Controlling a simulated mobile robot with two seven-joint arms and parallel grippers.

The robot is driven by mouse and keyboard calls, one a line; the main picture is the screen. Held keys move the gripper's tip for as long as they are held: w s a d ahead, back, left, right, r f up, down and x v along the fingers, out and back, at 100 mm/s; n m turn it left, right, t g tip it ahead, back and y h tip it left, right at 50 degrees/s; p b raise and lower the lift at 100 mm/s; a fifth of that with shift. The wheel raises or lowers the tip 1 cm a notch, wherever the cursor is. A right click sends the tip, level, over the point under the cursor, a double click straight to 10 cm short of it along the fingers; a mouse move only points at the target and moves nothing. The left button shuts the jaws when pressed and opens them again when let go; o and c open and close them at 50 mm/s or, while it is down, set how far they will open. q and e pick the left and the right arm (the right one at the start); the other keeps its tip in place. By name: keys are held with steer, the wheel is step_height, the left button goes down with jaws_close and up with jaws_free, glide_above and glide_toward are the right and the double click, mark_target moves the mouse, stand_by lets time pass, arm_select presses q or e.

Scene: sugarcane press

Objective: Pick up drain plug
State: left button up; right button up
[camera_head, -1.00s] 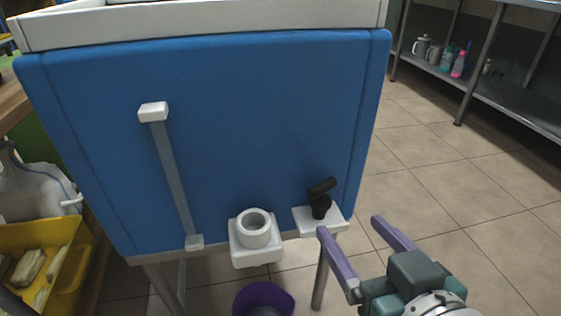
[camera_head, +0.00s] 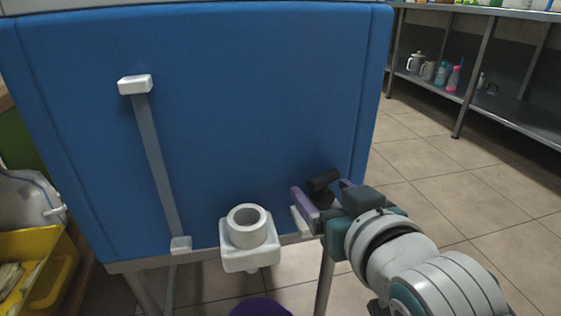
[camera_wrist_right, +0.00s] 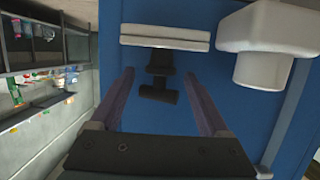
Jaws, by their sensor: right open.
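The drain plug, a black piece with a T-shaped handle (camera_head: 324,179), stands on a small white shelf (camera_head: 298,222) at the lower right of the blue press body. My right gripper (camera_head: 320,190) is open, with one purple finger on each side of the plug in the head view. In the right wrist view the plug (camera_wrist_right: 158,78) lies between the two open fingers (camera_wrist_right: 159,80), with a gap on both sides. Its lower part is hidden behind my gripper in the head view. My left gripper is out of view.
A white holder with a round socket (camera_head: 247,236) sticks out left of the plug. A grey strap with white ends (camera_head: 158,165) runs down the blue panel (camera_head: 250,100). A purple bucket (camera_head: 262,307) stands below. The floor at the right is open, up to a metal shelf (camera_head: 500,105).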

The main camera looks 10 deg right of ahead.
steer(key=shift+s, duration=0.1)
steer(key=shift+c, duration=0.9)
jaws_close()
